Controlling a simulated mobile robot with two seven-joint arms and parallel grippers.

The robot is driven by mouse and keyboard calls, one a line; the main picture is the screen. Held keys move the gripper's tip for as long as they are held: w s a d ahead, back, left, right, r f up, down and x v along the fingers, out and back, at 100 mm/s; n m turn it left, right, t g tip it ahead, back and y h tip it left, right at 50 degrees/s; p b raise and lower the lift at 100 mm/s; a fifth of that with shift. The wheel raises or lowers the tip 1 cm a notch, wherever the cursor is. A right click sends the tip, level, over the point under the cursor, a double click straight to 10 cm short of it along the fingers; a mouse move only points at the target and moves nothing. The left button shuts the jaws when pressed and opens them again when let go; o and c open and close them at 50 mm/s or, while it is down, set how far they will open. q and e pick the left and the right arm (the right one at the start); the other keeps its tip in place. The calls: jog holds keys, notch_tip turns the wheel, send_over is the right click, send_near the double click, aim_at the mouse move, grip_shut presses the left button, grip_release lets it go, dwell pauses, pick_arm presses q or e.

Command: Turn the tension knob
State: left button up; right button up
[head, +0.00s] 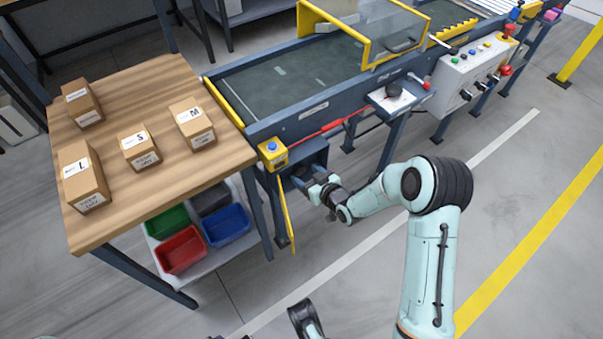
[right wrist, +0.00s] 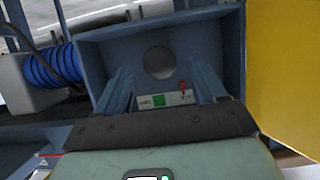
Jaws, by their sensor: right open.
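A black round knob (head: 394,90) sits on a pale plate on the near side of the conveyor; its lettering is too small to read. My right gripper (head: 320,185) is low at the conveyor's left end, well away from this knob, at an open blue box. In the right wrist view the two fingers (right wrist: 160,90) are apart with nothing between them. They point into the blue box (right wrist: 220,40).
A yellow door (head: 287,215) hangs open beside the box; it is close on the right in the wrist view (right wrist: 285,70). A blue coiled hose (right wrist: 50,67) is at left. The wooden table (head: 110,150) holds several cartons. The floor at right is clear.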

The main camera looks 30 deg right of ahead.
aim_at(302, 172)
pick_arm(q)
jog(key=shift+w+a+f, duration=0.3)
jog(key=shift+w+f, duration=0.05)
jog(key=shift+w, duration=0.3)
pick_arm(e)
jog(key=shift+x, duration=1.55)
jog(key=c, duration=1)
jog(key=shift+c, duration=0.2)
